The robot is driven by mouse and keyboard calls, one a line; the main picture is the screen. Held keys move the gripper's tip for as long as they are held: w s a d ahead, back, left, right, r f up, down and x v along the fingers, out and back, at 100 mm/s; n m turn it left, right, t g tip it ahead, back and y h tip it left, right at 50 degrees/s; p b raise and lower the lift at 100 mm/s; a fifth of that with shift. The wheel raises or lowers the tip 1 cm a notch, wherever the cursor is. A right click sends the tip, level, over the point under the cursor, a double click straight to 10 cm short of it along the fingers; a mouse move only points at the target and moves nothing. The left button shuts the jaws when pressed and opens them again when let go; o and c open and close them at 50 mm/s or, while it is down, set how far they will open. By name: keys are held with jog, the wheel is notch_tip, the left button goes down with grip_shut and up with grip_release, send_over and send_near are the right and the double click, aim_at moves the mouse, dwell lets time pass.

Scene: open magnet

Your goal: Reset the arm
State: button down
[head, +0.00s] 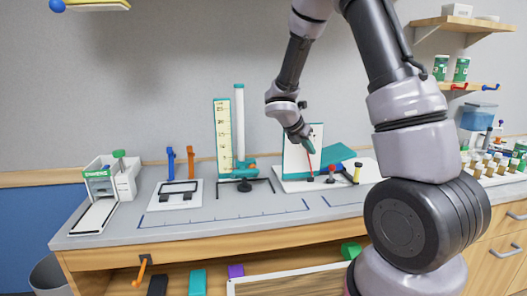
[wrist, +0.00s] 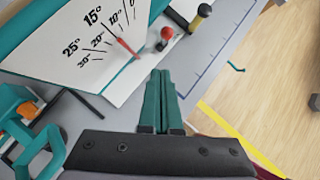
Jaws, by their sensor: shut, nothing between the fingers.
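My gripper (wrist: 160,76) is shut and empty; its two green fingers lie side by side in the wrist view. The board also shows in the wrist view (wrist: 75,42), with degree marks and a red pointer (wrist: 124,47). Whether the fingers touch anything is not clear, but no contact shows. My arm reaches up from the right and bends down to the gripper.
The grey bench (head: 235,222) holds a white device (head: 97,190) at left, a white plate with a black frame (head: 178,193), and a tall yellow scale (head: 223,140). A red-knobbed post (head: 332,172) and a black-and-yellow post (head: 357,172) stand by the board. The bench's front strip is mostly clear.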

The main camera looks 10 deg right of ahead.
jog(key=s+d+r+m+y, duration=0.1)
jog(key=s+r+m+y, duration=0.2)
jog(key=s+r+m, duration=1.1)
jog(key=s+a+r+m+t+y, duration=0.1)
jog(key=s+a+r+m+y, duration=0.2)
jog(key=s+m, duration=0.3)
jog(key=s+a+r+m+t+y, duration=0.2)
jog(key=s+r+m, duration=0.4)
jog(key=m, duration=0.4)
jog(key=shift+s+a+y, duration=0.4)
jog(key=shift+a+y, duration=0.1)
jog(key=shift+a, duration=0.4)
